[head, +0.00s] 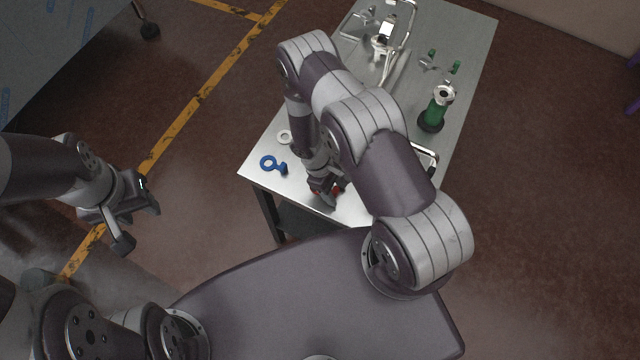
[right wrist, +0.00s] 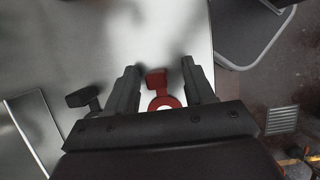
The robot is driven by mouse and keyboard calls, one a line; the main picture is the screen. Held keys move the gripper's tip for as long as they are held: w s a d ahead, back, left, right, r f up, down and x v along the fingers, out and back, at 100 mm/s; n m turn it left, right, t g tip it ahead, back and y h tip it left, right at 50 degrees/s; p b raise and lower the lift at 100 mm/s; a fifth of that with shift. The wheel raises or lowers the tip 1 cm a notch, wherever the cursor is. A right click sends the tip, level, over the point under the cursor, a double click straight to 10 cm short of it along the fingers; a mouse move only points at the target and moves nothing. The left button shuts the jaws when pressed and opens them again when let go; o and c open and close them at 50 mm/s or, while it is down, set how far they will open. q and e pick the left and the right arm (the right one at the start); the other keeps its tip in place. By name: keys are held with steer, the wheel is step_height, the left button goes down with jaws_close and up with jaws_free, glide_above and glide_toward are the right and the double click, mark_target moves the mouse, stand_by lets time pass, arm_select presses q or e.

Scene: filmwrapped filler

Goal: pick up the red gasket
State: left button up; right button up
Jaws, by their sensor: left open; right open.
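The red gasket (right wrist: 157,82), a flat ring with a tab, lies on the light metal table top in the right wrist view. My right gripper (right wrist: 160,67) is open, with one finger on each side of the gasket and a gap to each. The lower part of the ring is hidden by the gripper body. In the head view my right gripper (head: 325,197) is low at the table's near edge, and only bits of red show around it. My left gripper (head: 138,212) is open and empty, off the table to the left.
On the metal table (head: 255,172), a blue ring with a tab (head: 270,163) and a white ring (head: 284,137) lie left of my right gripper. A green cylinder (head: 437,112) stands to the right. Metal fittings (head: 383,45) are at the far end.

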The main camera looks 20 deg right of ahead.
steer(key=shift+w+d+f, duration=0.2)
steer(key=shift+w, duration=0.1)
steer(key=shift+c, duration=0.7)
steer(key=c, duration=0.5)
jaws_close()
steer(key=shift+s+a+r, duration=0.1)
steer(key=shift+s+a, duration=0.05)
